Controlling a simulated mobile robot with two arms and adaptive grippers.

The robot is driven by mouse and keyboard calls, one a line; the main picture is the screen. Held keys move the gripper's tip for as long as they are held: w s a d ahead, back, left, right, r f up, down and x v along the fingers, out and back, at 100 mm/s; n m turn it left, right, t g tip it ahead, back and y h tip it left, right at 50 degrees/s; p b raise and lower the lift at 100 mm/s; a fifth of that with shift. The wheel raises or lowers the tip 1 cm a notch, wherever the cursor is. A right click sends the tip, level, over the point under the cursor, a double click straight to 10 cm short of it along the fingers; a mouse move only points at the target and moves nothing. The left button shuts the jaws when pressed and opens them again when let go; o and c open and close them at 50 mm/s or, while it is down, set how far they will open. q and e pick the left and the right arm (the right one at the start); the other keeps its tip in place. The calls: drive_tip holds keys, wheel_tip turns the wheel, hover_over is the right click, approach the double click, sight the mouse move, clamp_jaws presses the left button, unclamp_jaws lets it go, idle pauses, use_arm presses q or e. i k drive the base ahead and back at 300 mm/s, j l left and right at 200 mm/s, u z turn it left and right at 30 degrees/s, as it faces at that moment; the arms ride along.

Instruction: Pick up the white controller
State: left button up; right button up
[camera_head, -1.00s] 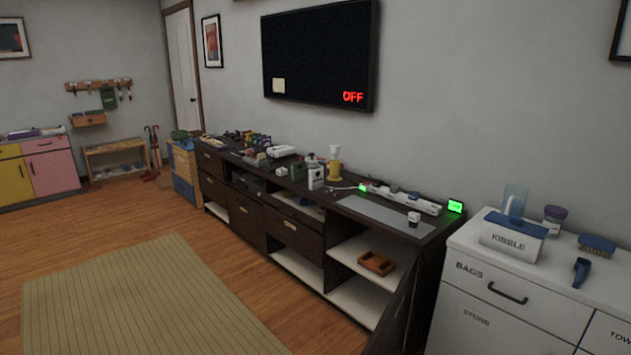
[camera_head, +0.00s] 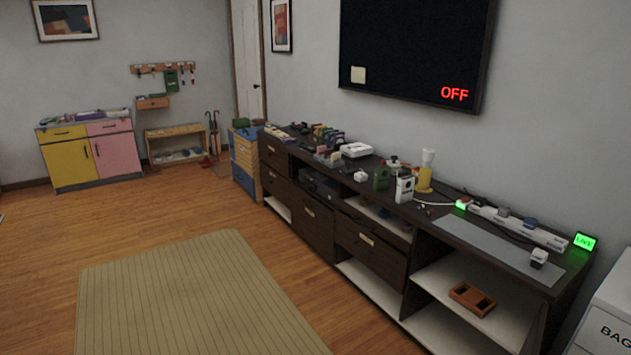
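A long dark TV console (camera_head: 310,222) stands along the right wall with many small things on its top. A small white object (camera_head: 361,176) lies near the front edge of the top, around its middle; it may be the white controller, but it is too small to tell. A flat white device (camera_head: 356,149) lies behind it, and a white upright box (camera_head: 404,188) stands to its right. Neither of my grippers is in view.
A striped rug (camera_head: 190,295) lies on the open wooden floor in front of the console. A white cabinet (camera_head: 605,320) stands at the lower right edge. A yellow and pink cabinet (camera_head: 92,155) and a low bench (camera_head: 177,140) stand at the far wall.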

sight(405, 188)
drive_tip(key=i+j+u, duration=0.25)
drive_tip(key=i, duration=0.15)
drive_tip(key=i+u, duration=0.25)
drive_tip(key=i, duration=0.15)
